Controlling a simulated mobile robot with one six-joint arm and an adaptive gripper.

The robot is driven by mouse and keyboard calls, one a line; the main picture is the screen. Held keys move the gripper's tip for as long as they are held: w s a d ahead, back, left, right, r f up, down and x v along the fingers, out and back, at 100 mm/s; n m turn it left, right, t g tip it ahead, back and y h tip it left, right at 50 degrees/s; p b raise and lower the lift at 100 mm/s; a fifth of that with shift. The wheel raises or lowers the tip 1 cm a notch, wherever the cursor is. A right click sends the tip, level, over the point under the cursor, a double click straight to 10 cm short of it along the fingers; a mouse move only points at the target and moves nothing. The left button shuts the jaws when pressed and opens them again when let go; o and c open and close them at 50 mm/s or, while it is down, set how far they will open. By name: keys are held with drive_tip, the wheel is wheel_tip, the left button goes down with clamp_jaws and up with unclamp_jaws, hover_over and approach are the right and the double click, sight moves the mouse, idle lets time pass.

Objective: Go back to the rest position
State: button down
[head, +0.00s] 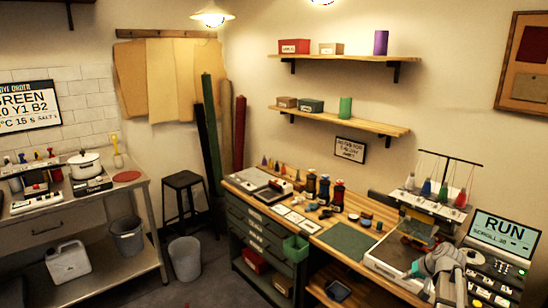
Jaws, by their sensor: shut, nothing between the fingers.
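My grey arm rises from the bottom edge at the lower right. My gripper (416,270) is small in the head view, over the pale, tray-like front of the machine (385,262) at the right end of the workbench. It is shut, with nothing seen in it. Its fingertips are too small to make out clearly, and I cannot tell whether they touch the machine.
A screen (503,234) reading RUN stands close right of my arm. Thread cones (443,192) stand behind it. A green mat (346,242) and several dark bottles (324,190) are on the workbench to the left.

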drive_tip(key=s+a+n+g+h, duration=0.1)
drive_tip(key=s+a+g, duration=0.1)
drive_tip(key=s+a, duration=0.3)
drive_tip(key=s+a+f+n+g+h, duration=0.1)
drive_tip(key=s+a, duration=0.4)
drive_tip(key=a, duration=0.9)
drive_tip(key=s+a+f+n+g+h+p, duration=0.1)
drive_tip(key=s+a+n+g, duration=0.1)
drive_tip(key=s+a, duration=0.4)
drive_tip(key=a+g, duration=0.1)
drive_tip(key=a, duration=0.2)
drive_tip(key=shift+a, duration=0.2)
idle(5.0)
